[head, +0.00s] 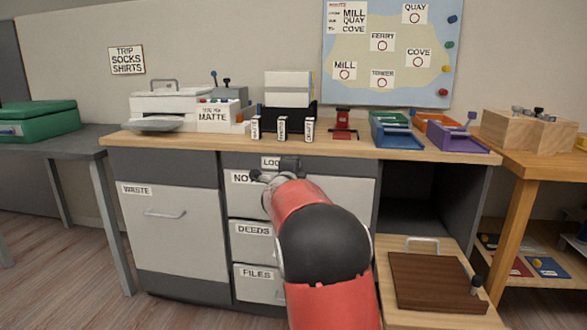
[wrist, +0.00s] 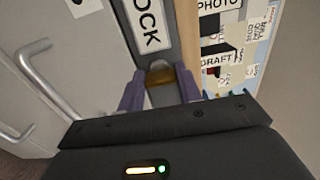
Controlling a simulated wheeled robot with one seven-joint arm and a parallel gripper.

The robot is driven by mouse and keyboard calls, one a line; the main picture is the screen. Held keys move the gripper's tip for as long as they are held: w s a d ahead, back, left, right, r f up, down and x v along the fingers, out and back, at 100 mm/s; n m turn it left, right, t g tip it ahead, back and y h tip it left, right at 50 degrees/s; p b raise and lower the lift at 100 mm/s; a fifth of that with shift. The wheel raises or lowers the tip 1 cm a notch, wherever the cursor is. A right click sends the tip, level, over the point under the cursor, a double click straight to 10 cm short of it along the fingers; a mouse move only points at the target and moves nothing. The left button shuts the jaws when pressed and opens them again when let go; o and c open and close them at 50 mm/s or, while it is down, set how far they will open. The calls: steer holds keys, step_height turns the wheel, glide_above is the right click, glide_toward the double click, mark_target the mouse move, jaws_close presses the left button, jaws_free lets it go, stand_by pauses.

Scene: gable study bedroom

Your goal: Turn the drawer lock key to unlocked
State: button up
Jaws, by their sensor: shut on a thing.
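The lock key (wrist: 160,75) shows in the wrist view as a small brass-coloured piece with a grey rounded part at its far end, just below the LOCK label (wrist: 148,22). My gripper (wrist: 160,85) has its two purple-grey fingers on either side of the key and is shut on it. How far the key is turned cannot be told. In the head view my gripper (head: 288,165) is at the cabinet front, beside the partly covered LOCK label (head: 270,162) above the top drawer (head: 338,190). My arm and gripper hide the key there.
The DEEDS drawer (head: 252,243) and FILES drawer (head: 258,283) are closed below. The WASTE door (head: 170,235) is to the left. The worktop (head: 215,143) overhangs close above my gripper and holds a printer (head: 163,105) and trays (head: 398,138). A low shelf with a brown board (head: 437,282) stands at right.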

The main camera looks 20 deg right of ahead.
steer(key=shift+a+f, duration=0.1)
stand_by(0.4)
steer(key=o, duration=1)
steer(key=shift+v, duration=3.9)
